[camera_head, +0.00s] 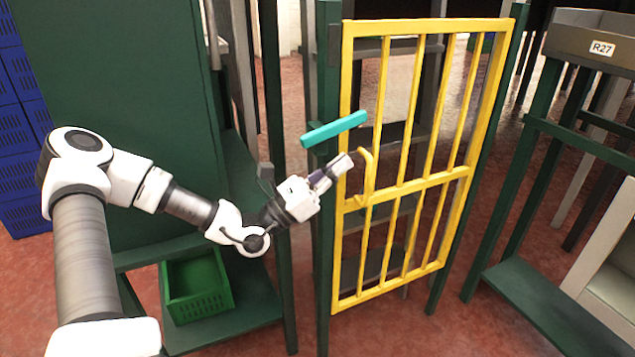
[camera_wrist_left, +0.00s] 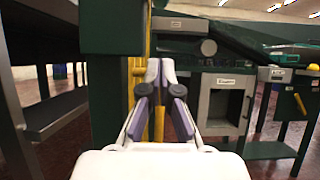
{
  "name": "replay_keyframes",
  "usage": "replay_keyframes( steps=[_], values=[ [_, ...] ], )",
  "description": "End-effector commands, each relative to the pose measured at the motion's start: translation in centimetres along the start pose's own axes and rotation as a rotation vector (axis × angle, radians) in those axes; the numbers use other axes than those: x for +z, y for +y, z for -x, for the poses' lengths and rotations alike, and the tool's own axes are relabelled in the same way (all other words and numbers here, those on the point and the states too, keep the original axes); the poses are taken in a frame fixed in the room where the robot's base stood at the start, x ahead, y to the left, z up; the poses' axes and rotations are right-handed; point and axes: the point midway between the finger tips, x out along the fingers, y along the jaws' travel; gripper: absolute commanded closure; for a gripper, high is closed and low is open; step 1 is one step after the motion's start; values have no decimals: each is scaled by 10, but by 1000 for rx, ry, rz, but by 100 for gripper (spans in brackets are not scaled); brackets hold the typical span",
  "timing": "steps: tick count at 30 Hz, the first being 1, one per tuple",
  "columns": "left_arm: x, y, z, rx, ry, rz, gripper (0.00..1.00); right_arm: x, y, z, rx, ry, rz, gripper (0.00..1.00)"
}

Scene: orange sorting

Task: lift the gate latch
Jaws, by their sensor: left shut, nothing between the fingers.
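The yellow barred gate (camera_head: 425,187) stands upright between two dark green posts. A teal bar (camera_head: 334,129), which looks like the latch, lies slightly tilted across the gate's left edge, its right end higher. A yellow curved handle (camera_head: 366,177) is just below it on the gate. My left gripper (camera_head: 343,164) is shut and empty, just below the teal bar and left of the handle; I cannot tell whether it touches either. In the left wrist view its fingertips (camera_wrist_left: 160,72) are together in front of a yellow upright (camera_wrist_left: 146,45). My right gripper is not in view.
A dark green post (camera_head: 328,230) stands at the gate's left side. A green crate (camera_head: 197,308) sits on the low shelf at left, with blue crates (camera_head: 22,140) behind. Red floor shows around the gate.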

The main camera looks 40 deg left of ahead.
Motion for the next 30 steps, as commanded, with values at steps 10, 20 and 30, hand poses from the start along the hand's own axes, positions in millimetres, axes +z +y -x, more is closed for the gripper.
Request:
replay_keyframes(
  steps=[10,20,30],
  values=[
    [10,0,46,5,1,0,100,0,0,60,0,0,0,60],
    [2,-1,65,-2,1,-2,100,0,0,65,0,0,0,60],
    [-42,-69,67,-313,248,-53,100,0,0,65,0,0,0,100]
  ],
)
